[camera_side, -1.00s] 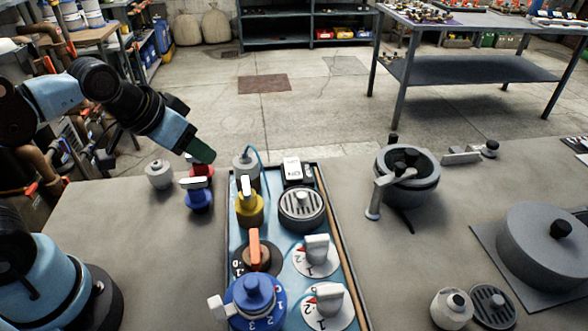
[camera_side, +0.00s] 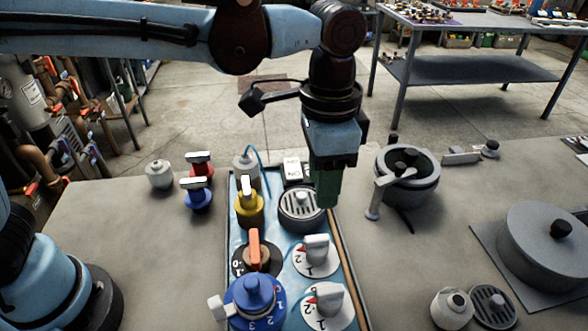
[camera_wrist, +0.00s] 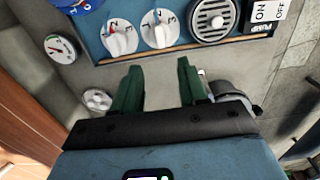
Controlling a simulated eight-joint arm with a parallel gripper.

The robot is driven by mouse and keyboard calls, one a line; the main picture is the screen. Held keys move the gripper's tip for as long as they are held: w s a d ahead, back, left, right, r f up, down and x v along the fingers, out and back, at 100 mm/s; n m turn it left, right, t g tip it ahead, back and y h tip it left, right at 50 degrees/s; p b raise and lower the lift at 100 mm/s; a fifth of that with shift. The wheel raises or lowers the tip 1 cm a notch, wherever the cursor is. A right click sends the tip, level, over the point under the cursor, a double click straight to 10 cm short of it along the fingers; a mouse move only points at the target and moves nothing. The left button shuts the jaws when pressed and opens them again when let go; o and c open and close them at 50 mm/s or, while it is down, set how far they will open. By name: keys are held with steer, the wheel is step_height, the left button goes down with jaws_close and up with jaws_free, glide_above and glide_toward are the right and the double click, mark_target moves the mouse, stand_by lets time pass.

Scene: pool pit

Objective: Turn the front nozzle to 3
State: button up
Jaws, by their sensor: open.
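Two white nozzle dials with grey-white handles sit on the right side of the blue panel. The front nozzle (camera_side: 326,302) is nearest the side camera, with a red mark at its left. It also shows in the wrist view (camera_wrist: 119,38), left of the rear nozzle (camera_wrist: 160,28). The rear nozzle is just behind it in the side view (camera_side: 316,255). I cannot tell clearly which number the front handle points to. My gripper (camera_side: 328,203) points down above the panel's right edge, beside the round grille and behind both nozzles. Its green fingers (camera_wrist: 158,76) are apart and empty.
A blue valve (camera_side: 255,300), an orange-handled valve (camera_side: 257,255) and a yellow valve (camera_side: 249,208) stand left of the nozzles. The round grille (camera_side: 301,206) is close to my gripper. A grey pot (camera_side: 410,178) stands to the right.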

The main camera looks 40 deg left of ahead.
mark_target(318, 238)
step_height(318, 238, down, 12)
stand_by(0.6)
jaws_close()
